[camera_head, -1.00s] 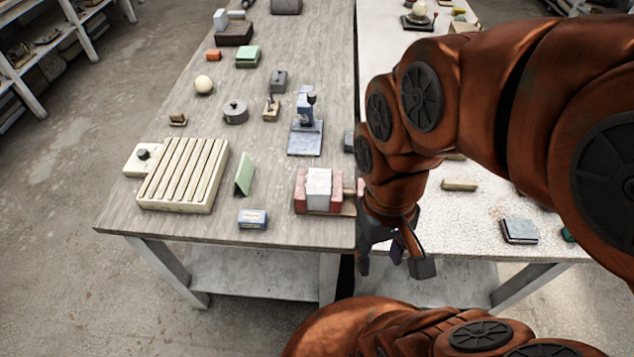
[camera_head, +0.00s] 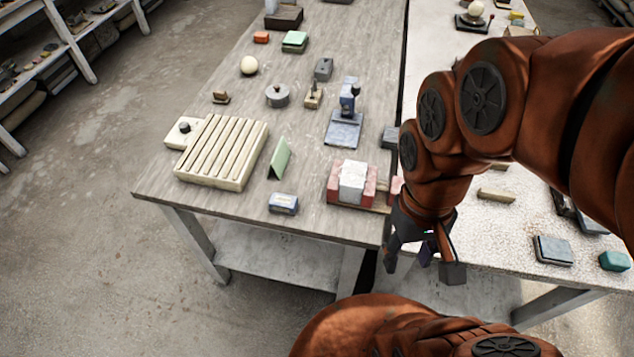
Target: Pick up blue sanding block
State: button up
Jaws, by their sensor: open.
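A small blue block (camera_head: 283,203) with a pale patch lies flat near the front edge of the grey wooden table (camera_head: 230,205). It looks like the blue sanding block. My gripper (camera_head: 422,262) points down past the front edge, around the seam between this table and the white table. Its dark fingers are apart with nothing seen between them. It is well to the right of the blue block and does not touch it.
A red and white block stack (camera_head: 352,183) stands between the blue block and my gripper. A grey-blue block (camera_head: 553,250) and a teal block (camera_head: 615,261) lie on the white table.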

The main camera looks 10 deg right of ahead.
aim_at(279, 202)
jog(key=u, duration=2.35)
jog(key=k, duration=0.5)
jog(key=z, duration=0.05)
